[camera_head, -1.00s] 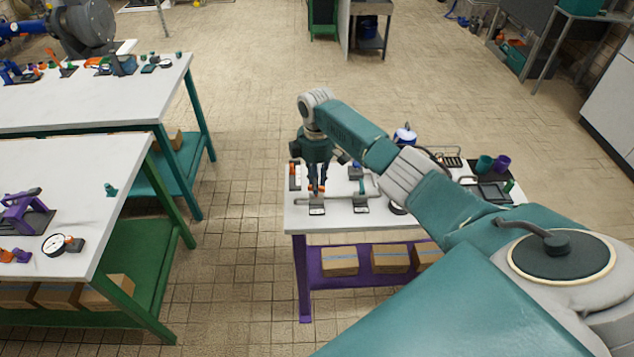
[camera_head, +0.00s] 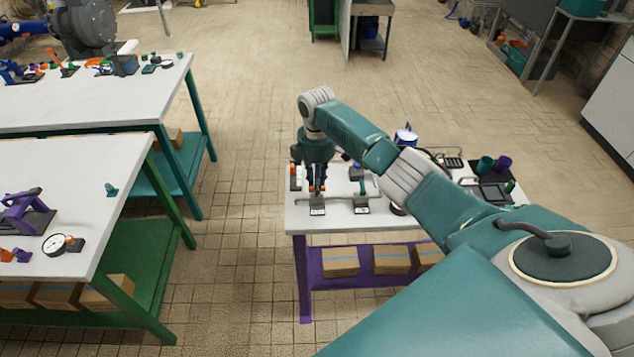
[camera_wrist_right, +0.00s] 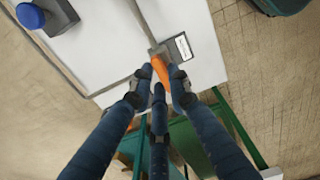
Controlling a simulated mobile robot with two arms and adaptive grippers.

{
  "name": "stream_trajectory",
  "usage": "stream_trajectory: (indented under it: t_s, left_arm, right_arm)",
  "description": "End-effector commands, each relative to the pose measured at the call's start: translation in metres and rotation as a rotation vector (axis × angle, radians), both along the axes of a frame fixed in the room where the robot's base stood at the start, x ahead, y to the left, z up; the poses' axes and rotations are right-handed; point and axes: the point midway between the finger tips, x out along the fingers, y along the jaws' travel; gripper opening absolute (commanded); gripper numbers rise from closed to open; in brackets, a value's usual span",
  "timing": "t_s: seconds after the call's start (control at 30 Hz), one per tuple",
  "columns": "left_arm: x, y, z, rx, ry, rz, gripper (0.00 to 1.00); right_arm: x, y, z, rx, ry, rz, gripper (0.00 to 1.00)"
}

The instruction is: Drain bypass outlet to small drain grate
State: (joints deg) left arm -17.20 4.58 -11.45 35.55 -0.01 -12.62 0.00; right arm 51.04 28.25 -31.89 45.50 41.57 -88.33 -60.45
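My right gripper (camera_head: 317,188) points down at the front left of the small white table (camera_head: 400,222) with purple legs. In the right wrist view its fingers (camera_wrist_right: 161,76) close in from both sides on an orange handle (camera_wrist_right: 161,70) and appear to touch it. The handle sits on a thin grey pipe (camera_wrist_right: 117,84) beside a small labelled plate (camera_wrist_right: 181,46). The pipe (camera_head: 340,199) runs along the tabletop in the head view. I cannot make out which part is the bypass outlet or a small drain grate. My left gripper is out of view.
A blue-topped object (camera_wrist_right: 31,16) stands near the pipe. Purple and teal cups (camera_head: 502,163) and a dark tray are at the table's right. Boxes (camera_head: 340,261) lie on the shelf below. Two white workbenches (camera_head: 70,190) stand left, with open floor between.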

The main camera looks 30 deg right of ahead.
Motion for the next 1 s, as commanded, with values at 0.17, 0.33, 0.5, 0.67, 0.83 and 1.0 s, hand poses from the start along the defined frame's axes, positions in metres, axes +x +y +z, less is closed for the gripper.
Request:
stream_trajectory:
  t_s: [0.17,0.33,0.5,0.67,0.83,1.0]
  left_arm:
    - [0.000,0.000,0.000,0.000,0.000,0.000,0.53]
    - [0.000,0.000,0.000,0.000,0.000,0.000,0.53]
    - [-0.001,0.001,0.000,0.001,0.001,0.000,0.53]
    - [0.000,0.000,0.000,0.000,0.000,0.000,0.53]
    - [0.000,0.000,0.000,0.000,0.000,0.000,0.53]
    - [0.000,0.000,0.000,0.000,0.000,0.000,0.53]
  right_arm:
    - [0.001,0.000,0.001,0.000,-0.004,0.001,0.35]
    - [0.001,0.000,0.001,0.000,-0.001,0.000,0.35]
    - [0.002,0.000,0.010,0.000,-0.004,0.000,0.35]
    - [0.002,0.000,0.039,0.001,-0.007,0.000,0.35]
    - [0.002,0.000,0.076,0.001,-0.007,0.000,0.35]
    - [0.002,0.000,0.105,0.000,-0.006,0.000,0.35]
